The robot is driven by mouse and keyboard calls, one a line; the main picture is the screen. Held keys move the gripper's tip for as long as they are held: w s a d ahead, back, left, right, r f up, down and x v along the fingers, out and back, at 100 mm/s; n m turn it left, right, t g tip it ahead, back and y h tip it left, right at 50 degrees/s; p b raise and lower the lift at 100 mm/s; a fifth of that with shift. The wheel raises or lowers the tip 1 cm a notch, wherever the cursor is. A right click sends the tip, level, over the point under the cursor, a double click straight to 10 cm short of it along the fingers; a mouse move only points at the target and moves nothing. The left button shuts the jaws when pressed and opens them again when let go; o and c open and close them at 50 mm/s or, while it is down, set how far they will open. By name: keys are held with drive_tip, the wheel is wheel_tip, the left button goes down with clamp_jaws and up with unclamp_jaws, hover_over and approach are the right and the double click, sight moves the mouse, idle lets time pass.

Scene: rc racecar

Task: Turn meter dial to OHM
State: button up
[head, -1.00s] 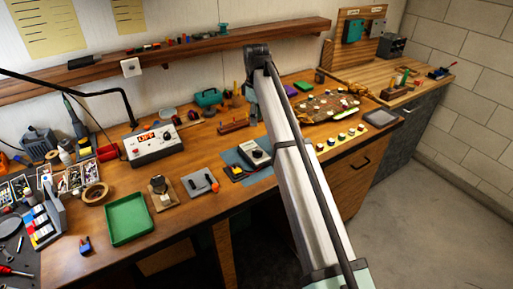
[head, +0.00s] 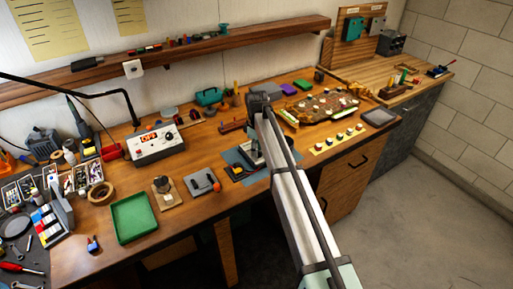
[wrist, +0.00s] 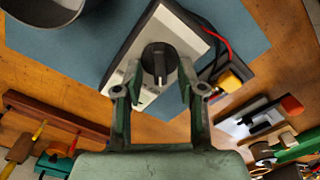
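The meter (wrist: 181,35) has a pale face, dark sides and a round black dial (wrist: 158,62) with a raised grip bar. It lies on a blue mat (wrist: 60,65), which also shows in the head view (head: 232,156). My gripper (wrist: 160,80) is open, with one finger on each side of the dial in the wrist view. I cannot tell whether the fingers touch it. The bar runs nearly straight up the wrist picture. The dial's markings are too small to read. In the head view my arm hides most of the meter.
A red and a black lead and a yellow-and-black part (wrist: 230,82) lie right beside the meter in the wrist view. A dark round object (wrist: 45,8) is at its top left. In the head view, a grey plate (head: 202,183) and green tray (head: 133,217) stand to the left.

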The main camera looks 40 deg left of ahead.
clamp_jaws()
drive_tip(key=shift+m, duration=0.3)
drive_tip(key=m+b, duration=0.1)
drive_tip(key=m, duration=0.2)
drive_tip(key=shift+w+f+b, duration=0.1)
drive_tip(key=shift+f+b, duration=0.05)
drive_tip(key=shift+b, duration=0.25)
drive_tip(key=m+b, duration=0.1)
drive_tip(key=m, duration=0.3)
drive_tip(key=m+b, duration=0.1)
drive_tip(key=m, duration=0.3)
drive_tip(key=shift+w+m, duration=0.15)
drive_tip(key=shift+m, duration=0.15)
drive_tip(key=shift+d+m+b, duration=0.1)
drive_tip(key=shift+m+b, duration=0.25)
drive_tip(key=shift+m, duration=1.45)
